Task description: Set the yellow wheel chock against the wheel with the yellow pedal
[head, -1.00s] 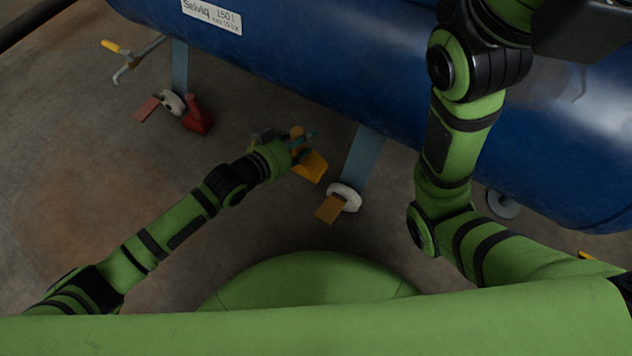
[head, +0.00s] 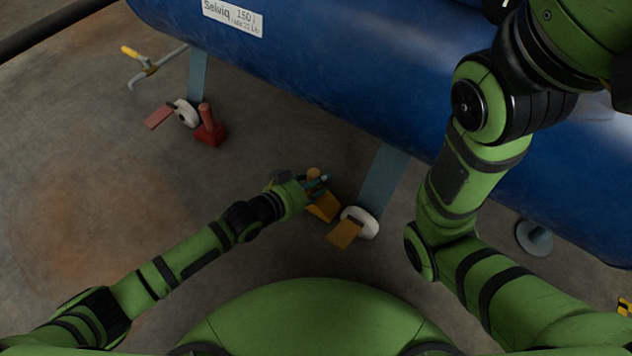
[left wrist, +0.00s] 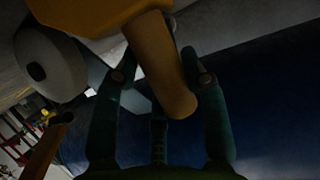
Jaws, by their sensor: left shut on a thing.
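The yellow wheel chock (head: 324,208) hangs from my left gripper (head: 321,183), whose fingers are shut on its upright handle. The white wheel (head: 361,221) with the yellow-orange pedal (head: 345,234) is just right of the chock. The wheel also shows in the left wrist view (left wrist: 52,66). I cannot tell whether chock and wheel touch, or whether the chock rests on the floor. My right gripper is out of view.
A red chock (head: 209,130) stands beside another wheel (head: 186,113) with a red pedal (head: 159,117). The blue tank (head: 330,75) spans the back, with a support leg (head: 383,182) above the near wheel. A yellow-handled bar (head: 150,66) is far left.

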